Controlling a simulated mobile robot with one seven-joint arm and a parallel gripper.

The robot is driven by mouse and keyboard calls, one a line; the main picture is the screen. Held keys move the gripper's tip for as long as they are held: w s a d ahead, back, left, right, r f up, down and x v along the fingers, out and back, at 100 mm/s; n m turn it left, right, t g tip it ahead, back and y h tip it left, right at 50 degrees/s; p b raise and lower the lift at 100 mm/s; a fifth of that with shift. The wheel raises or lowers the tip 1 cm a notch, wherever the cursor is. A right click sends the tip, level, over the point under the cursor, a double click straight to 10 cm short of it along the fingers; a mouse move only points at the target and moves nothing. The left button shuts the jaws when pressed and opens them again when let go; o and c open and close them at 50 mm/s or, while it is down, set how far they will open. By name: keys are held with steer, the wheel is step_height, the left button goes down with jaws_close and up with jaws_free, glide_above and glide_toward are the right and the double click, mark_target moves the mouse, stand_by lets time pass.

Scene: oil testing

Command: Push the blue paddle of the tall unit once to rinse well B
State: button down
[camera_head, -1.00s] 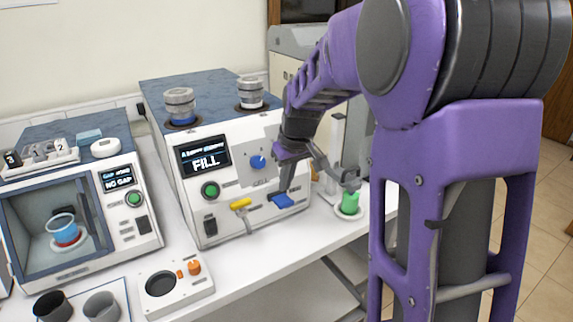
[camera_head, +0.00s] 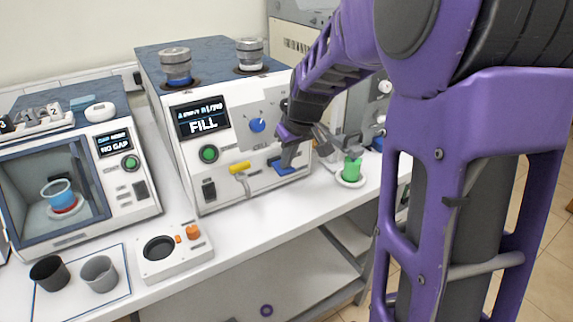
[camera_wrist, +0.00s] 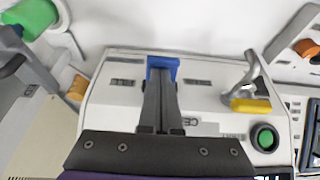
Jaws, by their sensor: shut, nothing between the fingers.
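The tall unit (camera_head: 212,178) is a white box with a dark top and a screen reading FILL. Its blue paddle (camera_head: 284,170) sticks out low on the front, right of a yellow paddle (camera_head: 240,168). My gripper (camera_head: 287,163) is shut and empty, with its tips at the blue paddle. In the wrist view the shut fingers (camera_wrist: 159,75) overlap the blue paddle (camera_wrist: 163,64), which shows around and beyond the tips. I cannot tell for sure whether they touch. The yellow paddle also shows in the wrist view (camera_wrist: 250,105).
A green container (camera_head: 352,167) stands on a white dish just right of the unit. A smaller unit with a chamber holding a blue cup (camera_head: 58,192) is at left. A white block with an orange knob (camera_head: 192,231) and two cups (camera_head: 98,273) sit in front.

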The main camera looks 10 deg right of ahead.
steer(key=shift+f+p, duration=0.1)
steer(key=shift+p, duration=0.2)
steer(key=shift+r+p, duration=0.55)
steer(key=shift+r, duration=0.25)
steer(key=shift+r+p, duration=0.45)
steer(key=shift+r, duration=0.1)
steer(key=w+a+p+v, duration=0.1)
steer(key=p+v, duration=0.1)
steer(key=v, duration=1)
steer(key=shift+w+d+r, duration=0.25)
steer(key=shift+r, duration=0.45)
steer(key=shift+w, duration=0.1)
